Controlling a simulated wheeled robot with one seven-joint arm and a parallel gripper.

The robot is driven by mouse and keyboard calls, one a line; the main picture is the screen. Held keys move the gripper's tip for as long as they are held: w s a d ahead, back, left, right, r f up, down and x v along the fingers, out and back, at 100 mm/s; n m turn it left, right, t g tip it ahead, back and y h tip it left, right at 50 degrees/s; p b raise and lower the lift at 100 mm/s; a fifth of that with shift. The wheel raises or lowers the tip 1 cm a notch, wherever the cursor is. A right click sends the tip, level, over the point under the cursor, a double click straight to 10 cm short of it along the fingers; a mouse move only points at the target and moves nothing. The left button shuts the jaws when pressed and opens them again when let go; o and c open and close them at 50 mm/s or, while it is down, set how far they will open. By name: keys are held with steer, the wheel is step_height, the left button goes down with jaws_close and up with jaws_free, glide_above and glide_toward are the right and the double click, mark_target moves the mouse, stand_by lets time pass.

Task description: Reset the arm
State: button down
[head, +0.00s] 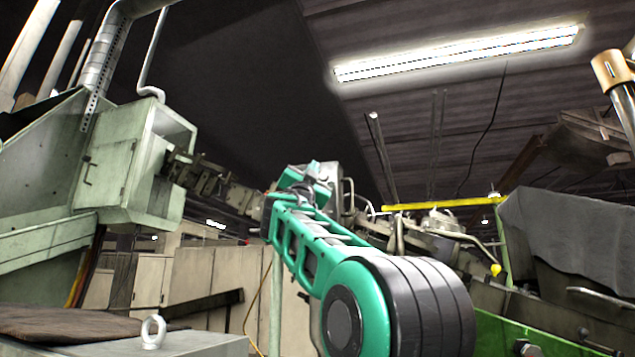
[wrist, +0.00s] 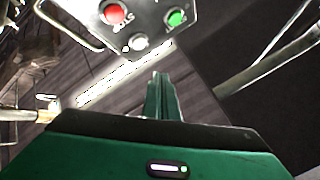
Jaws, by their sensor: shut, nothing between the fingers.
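My gripper (wrist: 158,92) shows in the wrist view, with its two green fingers together, shut and empty. The fingers point up in the picture, toward a control panel (wrist: 130,18). The panel carries a red button (wrist: 113,13), a green button (wrist: 176,17) and a white button (wrist: 138,43). The fingertips appear apart from the panel. In the head view my green and black arm reaches up and away from the lower middle. Its far end overlaps the machinery there, and the fingertips cannot be made out.
A pale green machine (head: 130,165) stands at the left. A grey bin-like housing (head: 570,240) and a yellow bar (head: 440,203) are at the right. A metal eye bolt (head: 153,333) sits on a box in front left. A lit ceiling lamp (head: 460,53) hangs above.

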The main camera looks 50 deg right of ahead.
stand_by(0.7)
